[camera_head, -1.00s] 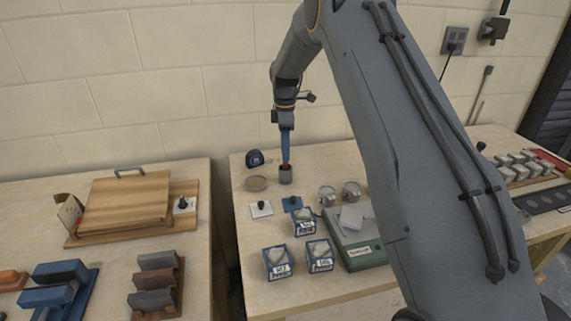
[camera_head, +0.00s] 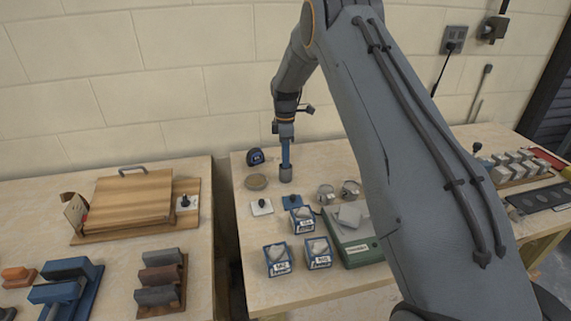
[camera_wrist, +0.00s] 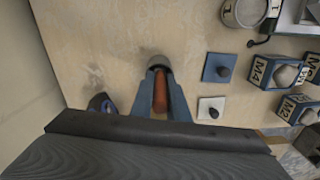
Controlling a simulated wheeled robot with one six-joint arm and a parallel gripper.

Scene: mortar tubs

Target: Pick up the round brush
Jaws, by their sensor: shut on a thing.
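The round brush shows in the wrist view as a red-brown handle (camera_wrist: 160,93) between my gripper's blue fingers. My gripper (camera_wrist: 158,74) is shut on that handle. The brush is hidden there by the fingers.
White (camera_head: 262,207) and blue (camera_head: 292,202) knobbed plates lie in front. The wall is behind.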

